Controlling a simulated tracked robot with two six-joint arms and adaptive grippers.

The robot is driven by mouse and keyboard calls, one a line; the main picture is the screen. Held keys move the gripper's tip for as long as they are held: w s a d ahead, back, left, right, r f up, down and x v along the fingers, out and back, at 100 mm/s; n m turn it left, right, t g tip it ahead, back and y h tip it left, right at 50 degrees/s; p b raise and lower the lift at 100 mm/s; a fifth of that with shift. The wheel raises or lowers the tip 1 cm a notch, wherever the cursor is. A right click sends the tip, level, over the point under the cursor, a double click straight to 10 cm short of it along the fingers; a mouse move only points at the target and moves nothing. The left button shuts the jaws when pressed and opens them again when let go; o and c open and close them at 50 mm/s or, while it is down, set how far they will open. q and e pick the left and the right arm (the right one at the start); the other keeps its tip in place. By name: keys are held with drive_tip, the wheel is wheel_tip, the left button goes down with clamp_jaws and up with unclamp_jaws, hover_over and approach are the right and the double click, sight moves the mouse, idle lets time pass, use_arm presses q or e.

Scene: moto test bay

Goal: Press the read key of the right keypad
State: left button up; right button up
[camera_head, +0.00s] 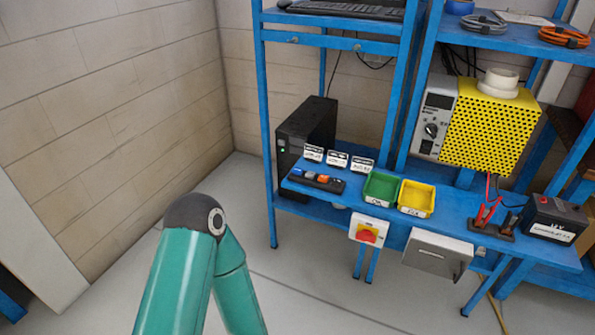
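A dark key strip (317,180) with several coloured keys, blue and orange among them, lies on the blue bench shelf at its left end. I cannot tell whether it is the right keypad, nor read which key is the read key. Three small white label cards (337,160) with dark print stand behind it. No second keypad can be made out. A teal arm of mine with a dark joint shows at the bottom left, well apart from the bench. Neither of my grippers is in view.
The blue bench (345,201) carries a green bin (381,187), a yellow bin (416,198), red and black clamps (490,218) and a battery (553,220). A yellow perforated unit (490,125) stands behind. A red-knobbed switch (367,235) and a grey drawer (437,256) hang in front. Floor to the left is clear.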

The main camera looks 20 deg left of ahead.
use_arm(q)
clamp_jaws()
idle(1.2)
